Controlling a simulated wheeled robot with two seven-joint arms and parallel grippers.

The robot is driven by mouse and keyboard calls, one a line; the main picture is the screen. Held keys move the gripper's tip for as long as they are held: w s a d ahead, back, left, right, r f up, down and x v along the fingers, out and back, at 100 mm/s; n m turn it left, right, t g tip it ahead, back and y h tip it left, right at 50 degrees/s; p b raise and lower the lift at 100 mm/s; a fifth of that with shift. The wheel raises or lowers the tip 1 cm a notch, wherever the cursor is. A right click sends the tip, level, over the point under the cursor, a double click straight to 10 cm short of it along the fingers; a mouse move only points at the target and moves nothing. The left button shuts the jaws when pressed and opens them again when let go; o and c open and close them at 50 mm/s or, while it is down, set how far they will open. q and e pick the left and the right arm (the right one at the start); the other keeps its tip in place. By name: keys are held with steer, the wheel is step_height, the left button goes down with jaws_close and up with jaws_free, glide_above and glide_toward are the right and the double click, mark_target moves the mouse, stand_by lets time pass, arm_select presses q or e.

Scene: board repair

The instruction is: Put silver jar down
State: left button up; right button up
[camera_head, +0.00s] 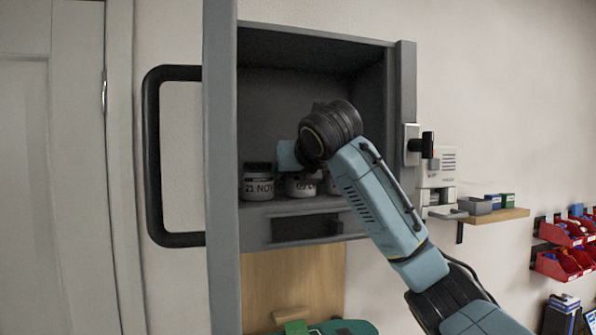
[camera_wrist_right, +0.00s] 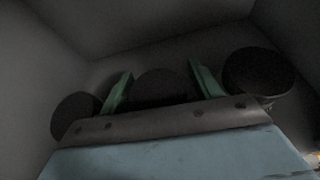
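My right arm reaches into the grey cabinet (camera_head: 222,150), and its wrist hides much of the shelf behind it. A pale jar with a dark lid marked "21 NOV" (camera_head: 258,188) stands on the shelf at the left. A second pale jar (camera_head: 300,188) with a partly hidden label stands beside it, below my wrist. In the right wrist view, the green fingers of my right gripper (camera_wrist_right: 160,72) are on either side of a dark-lidded jar (camera_wrist_right: 160,86). Whether they touch it is too dark to tell. Which jar is silver is unclear. My left gripper is out of view.
In the right wrist view, dark-lidded jars stand close on the left (camera_wrist_right: 75,112) and right (camera_wrist_right: 258,72) of the fingers. The cabinet walls enclose the arm. A door handle (camera_head: 152,160) is at the left. A wooden wall shelf (camera_head: 490,218) and red bins (camera_head: 562,233) are at the right.

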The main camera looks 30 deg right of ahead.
steer(key=shift+r, duration=0.15)
steer(key=shift+s+a+r, duration=0.1)
steer(key=shift+s+r, duration=0.05)
steer(key=shift+s, duration=0.05)
steer(key=b+v, duration=0.2)
steer(key=v, duration=0.9)
steer(key=shift+s+a+b, duration=0.1)
steer(key=shift+s+b, duration=0.15)
steer(key=shift+b, duration=0.1)
